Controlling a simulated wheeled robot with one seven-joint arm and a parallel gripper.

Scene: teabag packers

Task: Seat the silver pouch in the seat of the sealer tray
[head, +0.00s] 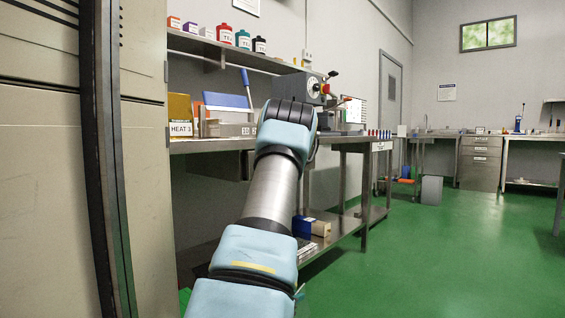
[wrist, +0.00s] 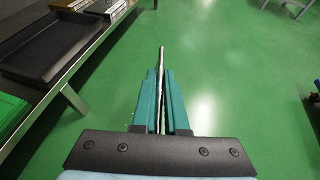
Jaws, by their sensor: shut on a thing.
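In the wrist view my gripper (wrist: 160,100), with two teal fingers, is shut on a thin silver thing, seen edge-on, which looks like the silver pouch (wrist: 162,57). It sticks out past the fingertips, over the green floor. In the head view my arm reaches toward the bench, and its wrist hides the gripper and the pouch. A device with a blue lever (head: 246,86) and blue panel stands on the bench, left of my wrist. I cannot tell whether it is the sealer, and no tray seat is clearly visible.
The steel bench (head: 215,145) runs along the left wall; a machine with a red knob (head: 325,89) stands behind my wrist. A "HEAT 3" sign (head: 181,129) stands at its left. In the wrist view a black tray (wrist: 50,45) lies on a shelf at left.

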